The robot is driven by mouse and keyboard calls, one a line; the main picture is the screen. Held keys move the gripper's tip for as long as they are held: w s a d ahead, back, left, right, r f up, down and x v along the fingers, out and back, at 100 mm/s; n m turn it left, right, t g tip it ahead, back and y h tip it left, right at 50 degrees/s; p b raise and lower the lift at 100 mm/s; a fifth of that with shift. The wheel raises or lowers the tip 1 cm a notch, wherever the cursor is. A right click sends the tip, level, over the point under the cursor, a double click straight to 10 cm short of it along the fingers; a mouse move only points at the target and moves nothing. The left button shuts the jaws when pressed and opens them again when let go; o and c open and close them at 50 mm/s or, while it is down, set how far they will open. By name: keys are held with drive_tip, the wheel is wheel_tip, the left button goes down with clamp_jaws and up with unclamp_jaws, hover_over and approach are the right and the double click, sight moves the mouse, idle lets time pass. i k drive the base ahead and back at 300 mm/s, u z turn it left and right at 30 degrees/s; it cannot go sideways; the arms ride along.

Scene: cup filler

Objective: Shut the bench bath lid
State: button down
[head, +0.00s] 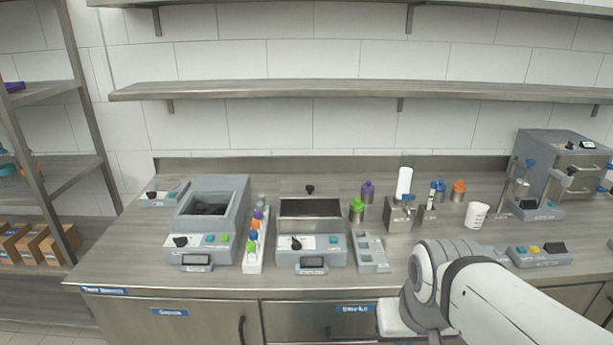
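A grey bench unit with a steel rectangular top (310,208) stands mid-bench, with a control panel, a black dial and a small display in front. It looks like the bench bath. My white arm comes in from the lower right, in front of the bench. My gripper is not in view.
A rack of coloured-cap bottles (253,243) stands between the two units. A shelf (350,91) runs above.

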sight(289, 189)
drive_tip(key=z, duration=0.05)
drive_tip(key=i, duration=1)
drive_tip(key=u, duration=0.05)
